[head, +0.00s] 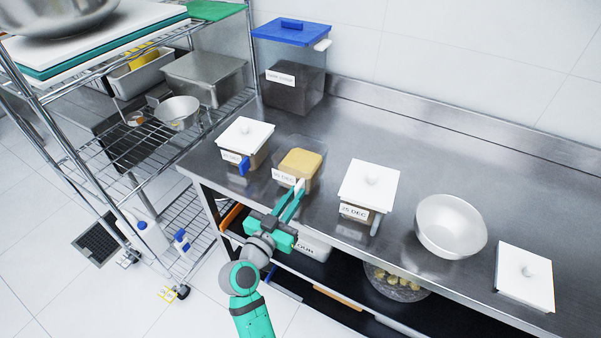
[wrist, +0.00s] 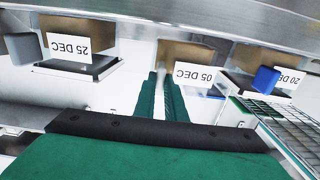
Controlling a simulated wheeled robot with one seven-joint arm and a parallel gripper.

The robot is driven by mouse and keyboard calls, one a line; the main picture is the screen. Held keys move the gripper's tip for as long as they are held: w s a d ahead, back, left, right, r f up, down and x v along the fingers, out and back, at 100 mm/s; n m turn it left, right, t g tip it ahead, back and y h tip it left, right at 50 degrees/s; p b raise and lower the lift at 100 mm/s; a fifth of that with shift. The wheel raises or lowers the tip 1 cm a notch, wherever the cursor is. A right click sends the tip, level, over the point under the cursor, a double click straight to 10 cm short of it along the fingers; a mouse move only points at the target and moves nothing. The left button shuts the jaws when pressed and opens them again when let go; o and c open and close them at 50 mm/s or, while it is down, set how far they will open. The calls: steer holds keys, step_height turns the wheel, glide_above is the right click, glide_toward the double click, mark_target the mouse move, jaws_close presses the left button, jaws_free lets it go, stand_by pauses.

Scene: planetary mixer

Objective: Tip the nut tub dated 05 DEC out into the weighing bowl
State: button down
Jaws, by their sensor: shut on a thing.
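The nut tub dated 05 DEC (head: 315,172) is a clear, lidless tub with tan contents, upright on the steel counter. Its label (wrist: 195,75) reads upside down in the wrist view. My gripper (head: 298,190) reaches it from the front and is shut at its front side, seemingly on a pale handle that the fingers mostly hide. The wrist view shows my green fingers (wrist: 161,80) close together beside the label. The weighing bowl (head: 451,226) is a silver metal bowl on the counter to the right; its visible inside looks empty.
A lidded 25 DEC tub (head: 368,190) stands between the held tub and the bowl. A lidded 20 DEC tub (head: 245,140) with a blue handle stands left. A white lid (head: 525,277) lies far right. A blue-lidded bin (head: 292,75) stands behind; a wire rack (head: 130,150) is left.

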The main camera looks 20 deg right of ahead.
mark_target(303, 174)
steer(key=shift+r, duration=2.1)
